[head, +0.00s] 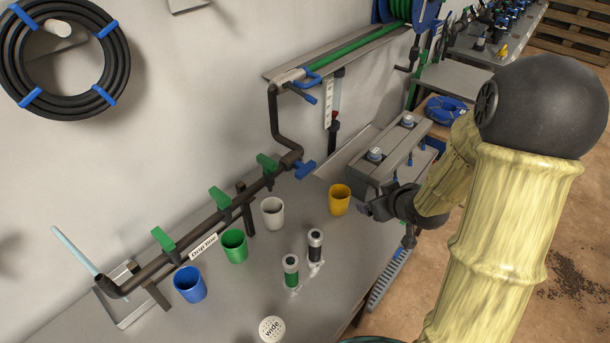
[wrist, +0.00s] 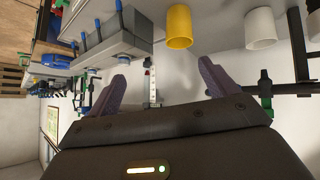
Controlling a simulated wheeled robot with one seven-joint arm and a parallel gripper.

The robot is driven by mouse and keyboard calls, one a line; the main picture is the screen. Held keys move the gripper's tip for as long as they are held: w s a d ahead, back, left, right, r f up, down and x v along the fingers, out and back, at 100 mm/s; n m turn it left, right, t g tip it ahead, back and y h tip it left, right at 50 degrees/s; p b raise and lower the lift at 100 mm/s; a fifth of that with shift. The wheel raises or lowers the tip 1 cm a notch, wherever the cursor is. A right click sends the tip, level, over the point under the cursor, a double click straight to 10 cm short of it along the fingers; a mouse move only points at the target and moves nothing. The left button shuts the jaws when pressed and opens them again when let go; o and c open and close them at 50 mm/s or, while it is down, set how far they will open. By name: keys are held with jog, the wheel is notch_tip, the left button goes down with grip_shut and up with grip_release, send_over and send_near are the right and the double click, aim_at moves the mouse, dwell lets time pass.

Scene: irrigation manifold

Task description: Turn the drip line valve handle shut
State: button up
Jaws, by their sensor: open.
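A dark pipe with a white "Drip line" label (head: 203,246) runs along the wall. It carries three green valve handles, at the near end (head: 163,238), in the middle (head: 220,197) and toward the far end (head: 267,162). A blue handle (head: 305,169) sits at the pipe's far end. In the wrist view, one green handle (wrist: 265,86) shows right of my gripper (wrist: 165,80). The fingers are spread wide and empty, apart from the handles. In the head view the fingertips are hard to make out. I cannot tell which handle the label names.
Blue (head: 190,285), green (head: 235,246), white (head: 272,213) and yellow (head: 340,199) cups stand before the pipe. Two small cylinders (head: 291,270) (head: 315,245) stand on the bench. A grey box (head: 365,172) is beside my arm.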

aim_at(305, 172)
jog(key=a+n+y, duration=0.1)
jog(key=y, duration=0.3)
jog(key=a+n+t+y+b, duration=0.1)
jog(key=a+n+y, duration=0.1)
jog(key=y, duration=0.2)
jog(key=a+f+n+t+y+b, duration=0.1)
jog(key=a+y, duration=0.1)
jog(key=y, duration=0.1)
jog(key=shift+s+a+f+n+y, duration=0.1)
jog(key=shift+n+y, duration=0.3)
jog(key=p+x, duration=0.3)
jog(key=x, duration=1.4)
jog(key=shift+a, duration=0.15)
jog(key=shift+c, duration=0.3)
jog(key=c, duration=0.9)
